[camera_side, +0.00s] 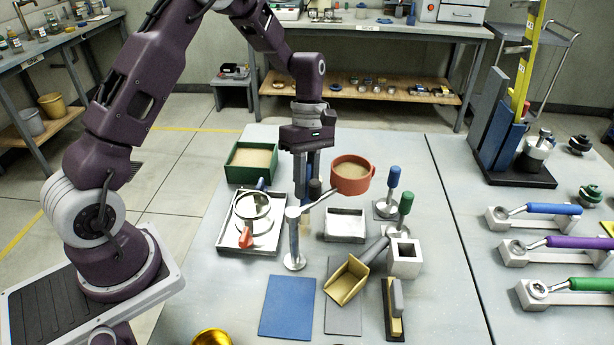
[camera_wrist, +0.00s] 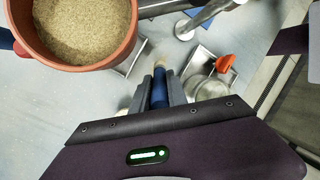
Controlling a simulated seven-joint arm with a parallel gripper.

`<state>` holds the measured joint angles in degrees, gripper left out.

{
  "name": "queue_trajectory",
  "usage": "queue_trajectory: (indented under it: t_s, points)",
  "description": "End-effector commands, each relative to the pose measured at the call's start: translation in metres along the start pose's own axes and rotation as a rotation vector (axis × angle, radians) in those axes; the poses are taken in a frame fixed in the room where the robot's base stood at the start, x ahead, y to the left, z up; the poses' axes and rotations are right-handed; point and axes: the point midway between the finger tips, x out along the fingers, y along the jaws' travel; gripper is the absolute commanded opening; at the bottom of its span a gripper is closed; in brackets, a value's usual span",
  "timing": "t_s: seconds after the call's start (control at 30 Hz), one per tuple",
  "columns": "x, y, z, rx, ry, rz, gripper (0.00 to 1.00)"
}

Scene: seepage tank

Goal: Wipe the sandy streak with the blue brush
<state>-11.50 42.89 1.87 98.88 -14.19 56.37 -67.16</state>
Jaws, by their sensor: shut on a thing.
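My gripper (camera_side: 307,196) points down over the middle of the table, between the green-walled sand box and the red pot. In the wrist view its fingers (camera_wrist: 160,92) are shut on a blue handle with a pale tip, the blue brush (camera_wrist: 159,86). In the side view a tan patch (camera_side: 304,218) shows below the fingers, partly behind the grey post; I cannot tell if it is bristles or sand. I cannot make out a clear sandy streak in either view.
A red pot of sand (camera_side: 351,176) is raised close beside my gripper; it looms in the wrist view (camera_wrist: 130,40). A grey post (camera_side: 294,240) stands in front. A metal tray with a ring (camera_side: 276,243) lies left, a green sand box (camera_side: 232,176) behind. A blue plate (camera_side: 288,305) lies nearer.

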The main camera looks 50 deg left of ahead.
Motion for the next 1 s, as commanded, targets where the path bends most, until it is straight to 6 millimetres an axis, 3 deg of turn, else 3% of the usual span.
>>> queue_trajectory:
  t_s: [0.47,0.5,1.0]
  points:
    - [0.008,-0.026,0.027,0.002,0.002,0.003,0.00]
    - [0.017,-0.025,0.025,0.001,0.000,-0.003,0.00]
    - [-0.029,-0.035,0.036,0.002,0.002,0.003,0.00]
